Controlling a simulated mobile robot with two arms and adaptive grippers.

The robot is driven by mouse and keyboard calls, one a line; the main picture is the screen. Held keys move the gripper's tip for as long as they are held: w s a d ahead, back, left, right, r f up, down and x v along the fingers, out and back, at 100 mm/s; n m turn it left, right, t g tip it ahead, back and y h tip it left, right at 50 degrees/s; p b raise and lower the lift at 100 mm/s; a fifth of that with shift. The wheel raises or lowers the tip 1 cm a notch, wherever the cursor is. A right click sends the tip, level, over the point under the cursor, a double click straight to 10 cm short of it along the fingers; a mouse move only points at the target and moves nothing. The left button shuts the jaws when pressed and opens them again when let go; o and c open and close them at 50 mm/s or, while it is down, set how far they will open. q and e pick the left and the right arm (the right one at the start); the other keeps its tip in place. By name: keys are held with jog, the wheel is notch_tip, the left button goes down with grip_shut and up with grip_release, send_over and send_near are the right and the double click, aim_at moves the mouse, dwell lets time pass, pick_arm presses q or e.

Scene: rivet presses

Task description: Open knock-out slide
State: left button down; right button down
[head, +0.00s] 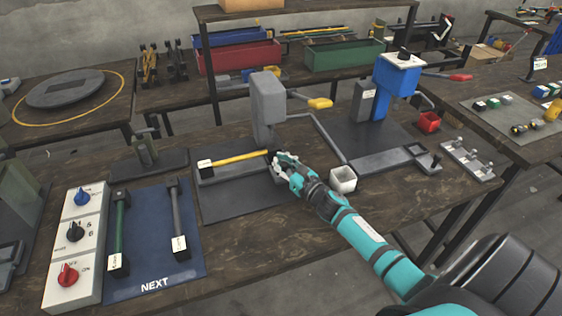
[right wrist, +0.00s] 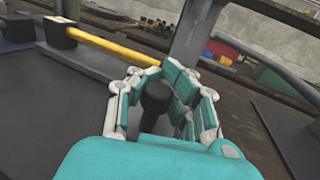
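The grey press (head: 268,105) stands mid-bench with a yellow-tipped lever. On its dark base plate lies a grey slide channel (head: 225,172) with a yellow rod (head: 242,158) along it. The rod's left end is in a black block with a white label. My right gripper (head: 279,163) is low at the right end of this rod. In the right wrist view its fingers stand either side of a dark upright knob (right wrist: 155,97). A small gap shows on the knob's left, and the right finger is very close to it; contact is unclear. My left gripper is out of view.
A blue mat (head: 150,270) holding two rods and a control box (head: 72,245) with knobs are at the left front.

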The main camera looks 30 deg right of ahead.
jog(key=shift+s+d, duration=0.1)
jog(key=shift+d, duration=0.1)
jog(key=s+a, duration=0.1)
jog(key=s, duration=0.3)
jog(key=s+a, duration=0.1)
jog(key=s, duration=0.3)
jog(key=s+a, duration=0.1)
jog(key=s, duration=0.3)
jog(key=shift+s, duration=0.25)
jog(key=shift+d, duration=0.1)
jog(key=c, duration=2)
grip_release()
jog(key=o, duration=0.9)
jog(key=shift+s+d, duration=0.1)
jog(key=shift+d, duration=0.05)
jog(key=shift+a, duration=0.2)
jog(key=shift+s, duration=0.15)
jog(key=s, duration=0.7)
jog(key=s+d, duration=0.1)
jog(key=s, duration=0.3)
jog(key=shift+s, duration=0.3)
